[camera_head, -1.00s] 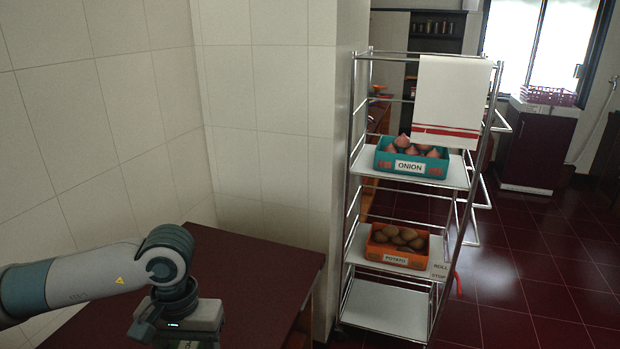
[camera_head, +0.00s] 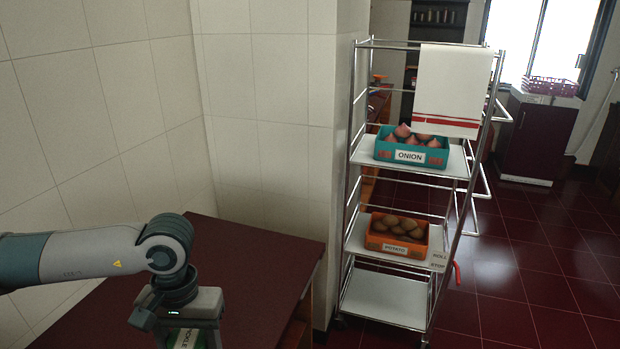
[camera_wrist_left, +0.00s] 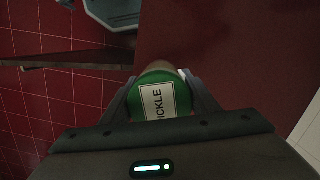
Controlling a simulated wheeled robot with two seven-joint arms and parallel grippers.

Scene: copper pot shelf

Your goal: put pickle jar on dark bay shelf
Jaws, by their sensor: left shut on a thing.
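The pickle jar (camera_wrist_left: 158,100) has a green lid with a white label reading PICKLE. My left gripper (camera_wrist_left: 160,105) is shut on it, one finger on each side. In the head view the jar (camera_head: 186,339) shows only partly below my left gripper (camera_head: 180,325), at the bottom edge, in front of or over the dark red table (camera_head: 245,260). I cannot tell whether the jar touches the table. No shelf that I can identify as the dark bay shelf shows clearly. My right gripper is not in view.
A metal rack (camera_head: 385,299) stands right of the tiled wall corner. It holds an onion crate (camera_head: 411,155), a potato crate (camera_head: 396,243) and a hanging towel (camera_head: 452,90). Its lowest shelf is empty. Open red tiled floor (camera_head: 530,285) lies to the right.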

